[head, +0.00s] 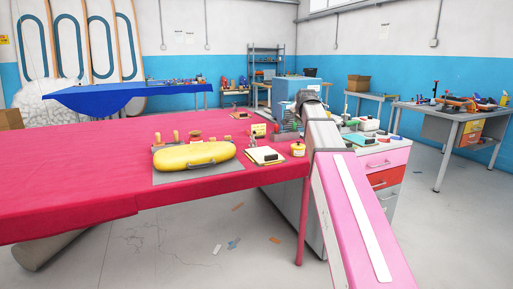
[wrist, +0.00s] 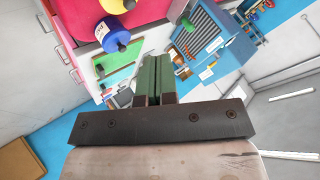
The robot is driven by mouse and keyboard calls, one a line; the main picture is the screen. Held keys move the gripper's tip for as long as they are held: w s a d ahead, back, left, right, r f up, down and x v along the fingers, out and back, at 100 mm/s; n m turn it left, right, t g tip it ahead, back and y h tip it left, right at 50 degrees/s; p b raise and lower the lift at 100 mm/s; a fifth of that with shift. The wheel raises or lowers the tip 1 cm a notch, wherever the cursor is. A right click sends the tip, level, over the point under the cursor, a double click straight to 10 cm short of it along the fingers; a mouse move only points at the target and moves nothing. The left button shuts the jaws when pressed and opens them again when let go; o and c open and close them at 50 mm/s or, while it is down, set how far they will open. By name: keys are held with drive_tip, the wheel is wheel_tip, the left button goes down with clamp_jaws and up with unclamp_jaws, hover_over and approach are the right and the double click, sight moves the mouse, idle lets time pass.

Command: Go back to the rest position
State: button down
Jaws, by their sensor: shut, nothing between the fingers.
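My gripper (wrist: 155,80) is shut in the wrist view, its two green fingers together with nothing between them. In the head view my arm reaches forward from the lower right, past the right end of the red-covered table (head: 80,170). The gripper's fingertips are hard to make out there, near the small items at the table's back right corner.
A yellow bag-like object (head: 193,156) lies on a grey mat on the red table. A drawer cabinet (head: 385,170) stands right of my arm. A blue cabinet (head: 298,88) stands behind, also in the wrist view (wrist: 222,45). A workbench (head: 445,125) is far right.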

drive_tip(key=s+f+n+g, duration=0.2)
drive_tip(key=s+f, duration=0.5)
drive_tip(key=f, duration=0.5)
drive_tip(key=s+f+n+g, duration=0.2)
drive_tip(key=s+f, duration=0.5)
drive_tip(key=f, duration=0.5)
drive_tip(key=s+f+n+g, duration=0.2)
drive_tip(key=s+f, duration=0.5)
drive_tip(key=f, duration=0.5)
drive_tip(key=s+f+n+g, duration=0.2)
drive_tip(key=s+f+g, duration=0.1)
drive_tip(key=s+f, duration=0.6)
drive_tip(key=s, duration=0.4)
drive_tip(key=shift+a+f+n, duration=0.25)
drive_tip(key=shift+f+n, duration=0.05)
drive_tip(key=shift+f, duration=0.1)
